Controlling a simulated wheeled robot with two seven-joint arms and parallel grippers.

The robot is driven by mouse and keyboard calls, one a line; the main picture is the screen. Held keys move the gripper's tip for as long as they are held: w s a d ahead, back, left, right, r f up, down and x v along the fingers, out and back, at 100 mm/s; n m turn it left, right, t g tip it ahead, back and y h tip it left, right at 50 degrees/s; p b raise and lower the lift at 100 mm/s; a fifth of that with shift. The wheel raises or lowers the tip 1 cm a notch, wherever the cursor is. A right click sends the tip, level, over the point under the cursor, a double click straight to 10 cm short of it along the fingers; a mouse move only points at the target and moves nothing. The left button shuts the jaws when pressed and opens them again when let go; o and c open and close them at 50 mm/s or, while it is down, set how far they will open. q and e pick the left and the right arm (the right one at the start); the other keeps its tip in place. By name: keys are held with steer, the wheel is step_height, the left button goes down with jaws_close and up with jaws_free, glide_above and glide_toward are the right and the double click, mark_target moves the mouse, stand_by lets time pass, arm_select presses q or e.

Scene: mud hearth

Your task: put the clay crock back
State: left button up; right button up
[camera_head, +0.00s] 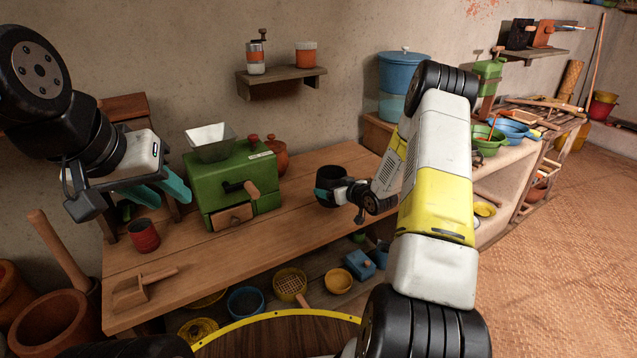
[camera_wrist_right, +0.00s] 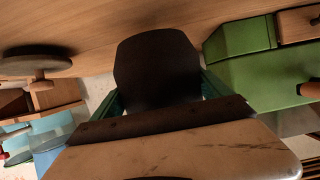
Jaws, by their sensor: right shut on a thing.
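A dark, round clay crock (camera_head: 331,184) is at the right part of the wooden table (camera_head: 300,228). My right gripper (camera_head: 345,187) is shut on it from the right, partly hidden behind its own wrist. In the right wrist view the dark crock (camera_wrist_right: 157,68) fills the space between the teal fingers. I cannot tell whether its base touches the table. My left gripper (camera_head: 162,190) hangs above the table's left end, with its teal fingers apart and nothing between them.
A green grinder (camera_head: 235,185) stands left of the crock, with a red-knobbed brown pot (camera_head: 276,155) behind it. A red cup (camera_head: 144,236) and a wooden scoop (camera_head: 142,288) are at the left. A wall shelf (camera_head: 282,75) hangs above. The table front between scoop and crock is clear.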

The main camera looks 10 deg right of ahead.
steer(key=w, duration=0.3)
steer(key=shift+w+a+f, duration=0.1)
steer(key=shift+w+a, duration=0.05)
steer(key=shift+a, duration=0.05)
steer(key=shift+f, duration=1.7)
steer(key=shift+f, duration=0.15)
steer(key=o, duration=1.6)
steer(key=shift+f, duration=0.1)
steer(key=shift+o, duration=0.2)
